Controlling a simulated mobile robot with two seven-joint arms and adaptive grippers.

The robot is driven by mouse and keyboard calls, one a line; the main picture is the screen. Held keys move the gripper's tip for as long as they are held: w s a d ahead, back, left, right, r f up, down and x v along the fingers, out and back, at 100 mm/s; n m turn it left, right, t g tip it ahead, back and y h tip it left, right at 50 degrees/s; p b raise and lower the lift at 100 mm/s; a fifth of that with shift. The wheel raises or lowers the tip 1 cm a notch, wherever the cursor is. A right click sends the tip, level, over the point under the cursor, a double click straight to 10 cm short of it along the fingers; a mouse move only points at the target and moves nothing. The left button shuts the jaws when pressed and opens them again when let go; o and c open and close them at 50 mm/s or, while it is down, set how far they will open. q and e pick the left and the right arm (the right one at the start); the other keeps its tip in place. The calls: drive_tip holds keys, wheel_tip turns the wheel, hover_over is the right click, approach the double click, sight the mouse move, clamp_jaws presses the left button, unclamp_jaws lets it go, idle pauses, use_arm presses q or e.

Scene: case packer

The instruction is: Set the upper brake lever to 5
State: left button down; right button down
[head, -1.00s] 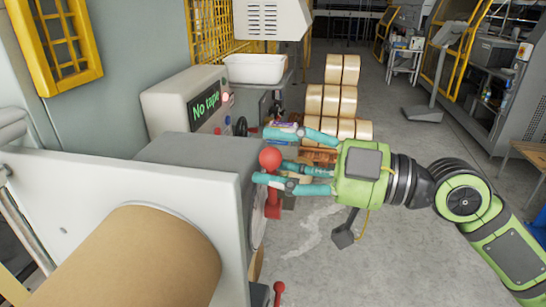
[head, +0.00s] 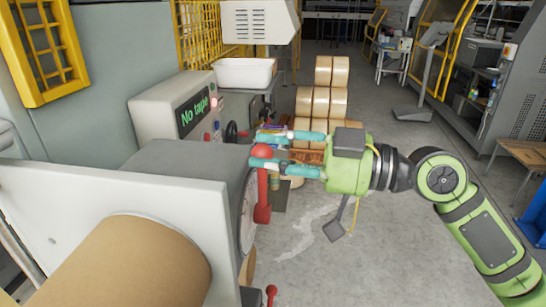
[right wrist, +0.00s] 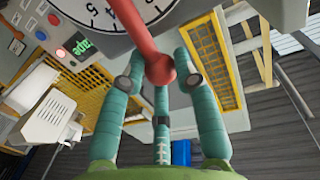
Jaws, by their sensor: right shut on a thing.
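The upper brake lever is red with a round ball knob (head: 262,152) and hangs on the side of the grey machine, knob up. My right gripper (head: 264,150), with teal fingers and a green palm, reaches in from the right and is shut on the knob. In the right wrist view the knob (right wrist: 159,69) sits between the teal fingers. The lever's red arm crosses a white dial (right wrist: 85,12) with black numbers, among them a 5 and a 6. The lever hides part of the dial. My left gripper is not in view.
A lower red lever (head: 270,292) shows at the bottom edge. A brown paper roll (head: 140,265) is at the lower left. A control box (head: 180,105) reading "No tape" stands behind the machine. Tape rolls (head: 320,100) are stacked beyond the gripper. The floor at right is open.

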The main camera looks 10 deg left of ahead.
drive_tip(key=shift+w+f+m+p, duration=0.2)
drive_tip(key=shift+w+f+m, duration=0.05)
drive_tip(key=shift+w+m, duration=0.65)
drive_tip(key=shift+w+f+m+p, duration=0.15)
drive_tip(key=shift+w+f+m, duration=0.1)
drive_tip(key=shift+w+m, duration=0.6)
drive_tip(key=shift+s, duration=0.1)
drive_tip(key=c, duration=0.9)
unclamp_jaws()
drive_tip(key=shift+a, duration=0.1)
drive_tip(key=shift+c, duration=0.2)
drive_tip(key=shift+a, duration=0.1)
drive_tip(key=s+d, duration=0.1)
drive_tip(key=d, duration=1.1)
drive_tip(key=shift+s+r, duration=0.3)
drive_tip(key=shift+r, duration=0.15)
